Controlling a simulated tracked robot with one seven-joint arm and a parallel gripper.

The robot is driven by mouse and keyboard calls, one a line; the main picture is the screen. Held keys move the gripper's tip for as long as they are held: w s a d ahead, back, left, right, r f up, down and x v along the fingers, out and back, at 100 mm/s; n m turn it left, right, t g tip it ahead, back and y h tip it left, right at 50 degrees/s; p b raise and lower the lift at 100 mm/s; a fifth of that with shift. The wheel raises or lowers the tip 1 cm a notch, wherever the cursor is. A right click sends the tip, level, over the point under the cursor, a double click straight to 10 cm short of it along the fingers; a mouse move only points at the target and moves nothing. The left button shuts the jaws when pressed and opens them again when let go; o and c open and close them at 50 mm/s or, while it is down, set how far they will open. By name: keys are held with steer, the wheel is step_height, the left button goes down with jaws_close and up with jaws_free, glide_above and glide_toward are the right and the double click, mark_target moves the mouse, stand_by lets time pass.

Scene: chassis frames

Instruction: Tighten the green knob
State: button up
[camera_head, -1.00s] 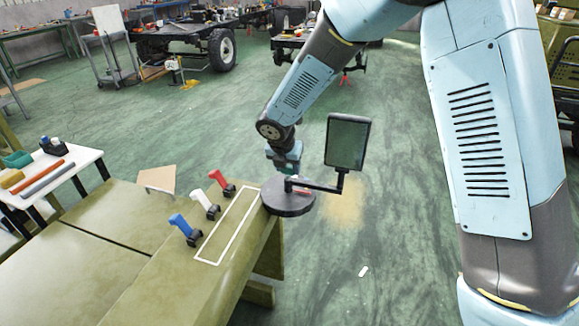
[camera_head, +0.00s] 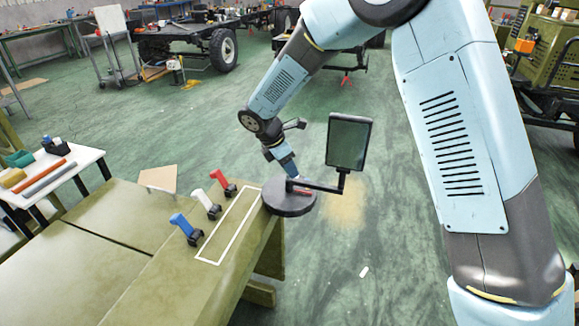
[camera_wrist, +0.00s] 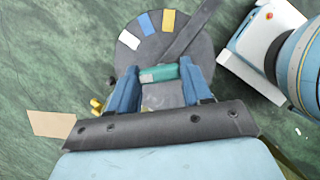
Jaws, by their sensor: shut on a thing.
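In the wrist view the green knob (camera_wrist: 158,73) lies between the two blue fingers of my gripper (camera_wrist: 160,80), which is shut on it. The knob sits over a dark round disc (camera_wrist: 130,58) with white, blue and yellow patches near its edge. In the head view the disc (camera_head: 289,207) is at the bench edge, and my gripper (camera_head: 289,170) comes down onto it at a tilt. The knob is hidden there. I cannot tell how far the knob is turned.
A dark screen (camera_head: 348,142) stands on a bar right of my gripper. Blue (camera_head: 182,224), white (camera_head: 203,200) and red (camera_head: 219,179) levers stand on the green bench (camera_head: 140,262), left of a white outline.

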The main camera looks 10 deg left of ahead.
steer(key=m, duration=0.2)
steer(key=m+g, duration=0.1)
steer(key=m, duration=0.1)
steer(key=shift+w+a+m+h, duration=0.1)
steer(key=shift+w+m+h, duration=0.05)
steer(key=shift+m+h, duration=0.2)
steer(key=shift+m+g+h, duration=0.25)
steer(key=shift+m+g, duration=0.85)
steer(key=shift+m, duration=1.05)
steer(key=o, duration=1)
steer(key=shift+o, duration=0.2)
steer(key=v, duration=1.3)
steer(key=shift+r, duration=0.3)
